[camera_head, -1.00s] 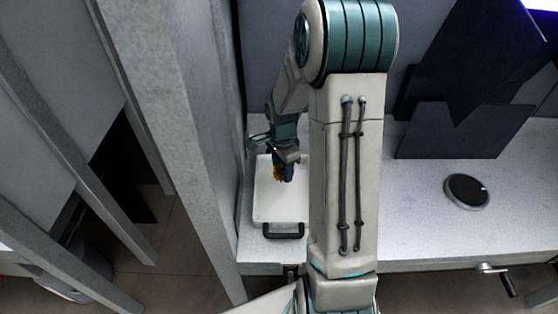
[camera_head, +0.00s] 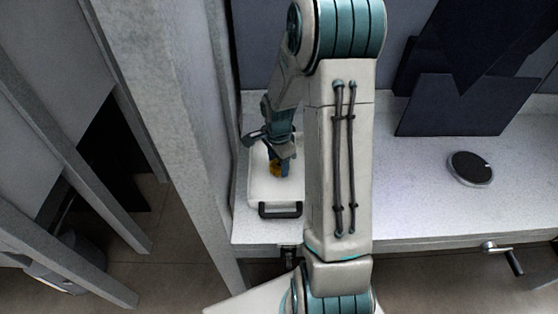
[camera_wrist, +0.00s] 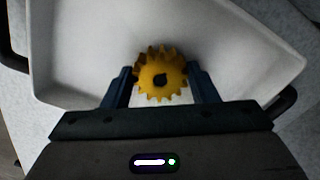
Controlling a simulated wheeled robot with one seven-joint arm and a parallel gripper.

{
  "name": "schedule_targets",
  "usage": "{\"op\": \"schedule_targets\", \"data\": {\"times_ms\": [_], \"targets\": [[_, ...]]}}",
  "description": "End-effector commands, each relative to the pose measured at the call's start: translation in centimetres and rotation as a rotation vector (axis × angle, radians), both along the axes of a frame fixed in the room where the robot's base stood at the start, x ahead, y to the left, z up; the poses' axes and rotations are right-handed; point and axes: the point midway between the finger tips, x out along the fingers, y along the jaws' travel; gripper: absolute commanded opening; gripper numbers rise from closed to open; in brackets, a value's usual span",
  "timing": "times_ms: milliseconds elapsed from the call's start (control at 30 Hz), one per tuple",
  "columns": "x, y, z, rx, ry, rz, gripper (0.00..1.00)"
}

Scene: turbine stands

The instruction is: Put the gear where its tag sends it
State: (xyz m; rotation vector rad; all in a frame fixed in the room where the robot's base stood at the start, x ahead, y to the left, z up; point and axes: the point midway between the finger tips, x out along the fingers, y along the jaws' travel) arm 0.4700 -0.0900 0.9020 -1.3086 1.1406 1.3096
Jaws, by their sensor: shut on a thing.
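The gear (camera_wrist: 161,74) is yellow and toothed with a dark centre hole. It sits between the two blue fingers of my gripper (camera_wrist: 162,88) in the wrist view, and my gripper is shut on it. A white tray (camera_wrist: 70,40) lies below and around it. I cannot tell whether the gear touches the tray floor. No tag is readable in these frames.
The tray stands on a grey worktop (camera_head: 420,210), close to a grey post (camera_head: 185,130) on its left. A round black disc (camera_head: 470,168) lies at the right. Dark panels (camera_head: 455,104) stand behind it. The worktop between my arm and the disc is clear.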

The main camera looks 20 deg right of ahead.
Motion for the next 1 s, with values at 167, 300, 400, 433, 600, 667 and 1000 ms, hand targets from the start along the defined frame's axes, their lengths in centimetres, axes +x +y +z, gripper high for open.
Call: {"op": "schedule_targets", "data": {"times_ms": [167,300,400,433,600,667,1000], "targets": [[0.04,0.01,0.04,-0.001,-0.001,0.000,0.12],[0.05,0.02,-0.18,-0.001,-0.001,0.001,0.12],[0.05,0.03,-0.39,-0.001,-0.001,0.001,0.12],[0.05,0.03,-0.45,-0.001,-0.001,0.001,0.12],[0.06,0.04,-0.63,-0.001,-0.002,0.001,0.59],[0.06,0.03,-0.59,-0.001,-0.001,0.001,0.75],[-0.02,0.01,-0.67,0.000,0.001,0.000,0.86]]}}
